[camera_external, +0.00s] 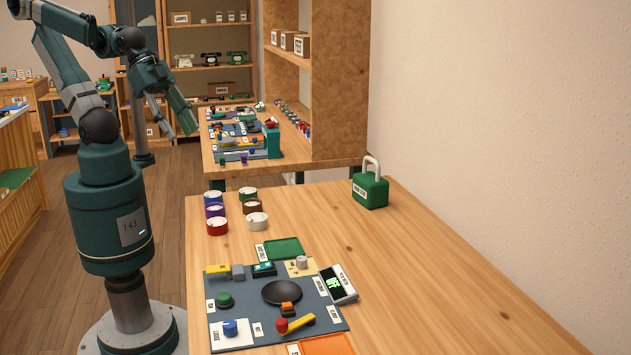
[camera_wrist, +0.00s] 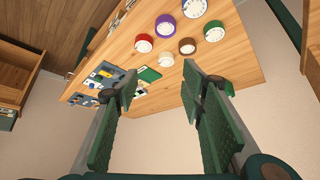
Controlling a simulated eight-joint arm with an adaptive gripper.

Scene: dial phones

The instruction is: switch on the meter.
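The meter (camera_external: 338,284) is a small black and white box at the right edge of the grey panel (camera_external: 243,318) on the near table. Its dark screen shows green characters that seem to read "OFF", and a white label runs along its right side. My gripper (camera_external: 168,138) is raised well away from the panel, at the upper left in the external view. In the wrist view my gripper (camera_wrist: 163,95) has its two green fingers spread wide with nothing between them. I cannot make out the meter for sure in the wrist view.
The panel holds a black round disc (camera_external: 282,292), a green button (camera_external: 224,299), a blue knob (camera_external: 230,327) and a red-tipped yellow lever (camera_external: 297,322). The table's right side is clear.

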